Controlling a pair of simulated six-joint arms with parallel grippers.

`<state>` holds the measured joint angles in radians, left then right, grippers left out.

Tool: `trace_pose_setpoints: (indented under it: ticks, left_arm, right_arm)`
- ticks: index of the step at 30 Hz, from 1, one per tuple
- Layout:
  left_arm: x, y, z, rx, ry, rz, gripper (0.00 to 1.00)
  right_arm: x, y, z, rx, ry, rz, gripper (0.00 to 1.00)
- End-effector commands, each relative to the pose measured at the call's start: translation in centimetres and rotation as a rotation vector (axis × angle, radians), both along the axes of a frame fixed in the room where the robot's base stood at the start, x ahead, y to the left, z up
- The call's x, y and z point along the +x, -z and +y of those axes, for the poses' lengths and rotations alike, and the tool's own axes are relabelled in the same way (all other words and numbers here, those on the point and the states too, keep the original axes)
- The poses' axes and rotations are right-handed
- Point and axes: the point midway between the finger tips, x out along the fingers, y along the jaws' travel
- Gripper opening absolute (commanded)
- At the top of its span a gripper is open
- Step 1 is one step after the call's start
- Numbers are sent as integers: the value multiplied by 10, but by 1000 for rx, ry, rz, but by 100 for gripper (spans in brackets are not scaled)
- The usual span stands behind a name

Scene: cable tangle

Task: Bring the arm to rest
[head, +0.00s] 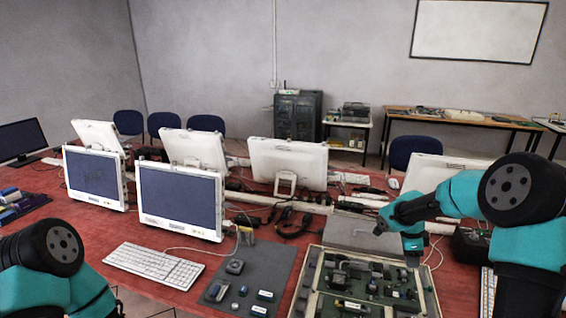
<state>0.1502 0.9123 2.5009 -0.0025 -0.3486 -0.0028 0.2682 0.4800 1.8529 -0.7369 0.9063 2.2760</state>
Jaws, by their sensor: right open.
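My right arm, teal and black, comes in from the right. Its right gripper (396,246) hangs above the back part of an open tray (432,290) of electronic parts, with its jaws open and nothing seen between them. The gripper looks small and partly hidden by its own arm, and its exact height over the tray is hard to judge. Of my left arm, only teal and black links show at the lower left corner; the left gripper is out of view.
A grey mat (283,262) with small parts lies left of the tray. A white keyboard (153,265) and several monitors (180,203) stand on the red table (85,235). A grey flat case (355,232) lies behind the tray. Dark cables (290,225) lie near it.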

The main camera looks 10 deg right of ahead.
Motion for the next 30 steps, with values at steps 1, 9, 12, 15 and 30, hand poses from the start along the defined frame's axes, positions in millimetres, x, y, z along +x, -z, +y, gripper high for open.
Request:
trace_pose_setpoints:
  ticks: [1,9,12,15,30]
  left_arm:
    - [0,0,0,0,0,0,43]
    - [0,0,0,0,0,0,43]
    - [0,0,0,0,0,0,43]
    - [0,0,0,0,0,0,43]
    - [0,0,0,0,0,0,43]
  right_arm:
    - [-1,7,-2,0,1,3,47]
    - [-6,48,-10,1,1,4,47]
    - [-7,63,-13,1,0,4,47]
    - [-9,79,-16,1,1,4,47]
    - [-13,129,-26,0,0,0,47]
